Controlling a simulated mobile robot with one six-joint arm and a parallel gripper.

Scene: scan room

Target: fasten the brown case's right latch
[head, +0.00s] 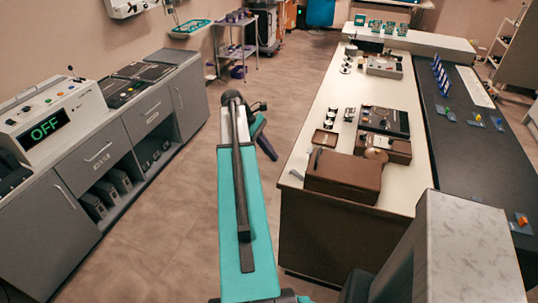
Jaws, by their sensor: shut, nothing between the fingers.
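The brown case (345,180) sits on the near end of the long white-topped counter (318,105), right of my arm. Its lid looks down. A dark strip (316,159) stands at its left end. Its right latch is too small or hidden to make out, so I cannot tell how it sits. My gripper (266,148) seems to be the small dark end of my arm, seen beyond the teal link. It is over the aisle, left of the counter and apart from the case. It looks shut and empty, though the view is small.
Behind the case are a smaller brown box (397,150) and a dark-topped device (384,121). A small grey piece (296,174) lies at the counter's left edge. The floor between is clear.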

